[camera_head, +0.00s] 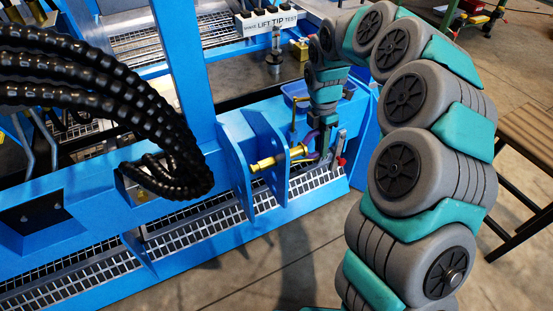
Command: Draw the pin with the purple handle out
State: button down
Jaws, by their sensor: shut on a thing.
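The purple handle (311,137) shows as a small curved piece on the right side of a blue upright plate on the blue frame. A yellow pin (264,163) lies roughly level between two blue plates, in line with the handle. My gripper (322,147) is at the handle, its jaws shut on it. The fingers and the arm's end hide part of the handle. I cannot tell how far the pin sits in the plates.
My arm curves down the right side. A blue frame (78,232) with grating strips fills the left and middle. Black ribbed hoses (105,85) hang at upper left. A blue tray (297,91) and a white labelled block (266,22) are behind. A brown slatted bench (526,130) stands at right.

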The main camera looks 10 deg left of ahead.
jog(key=shift+w+d+r, duration=0.1)
jog(key=shift+d, duration=0.05)
jog(key=shift+w+d+p, duration=0.4)
jog(key=shift+w+d, duration=0.05)
jog(key=shift+d, duration=0.2)
jog(key=shift+p, duration=0.3)
dwell(0.3)
jog(key=shift+w+d+r, duration=0.1)
jog(key=shift+w, duration=0.05)
dwell(0.6)
jog(key=shift+w+d+p, duration=0.5)
jog(key=shift+d, duration=0.3)
dwell(1.0)
jog(key=shift+w+d+p, duration=0.1)
jog(key=shift+d+p, duration=0.1)
jog(key=shift+p, duration=0.2)
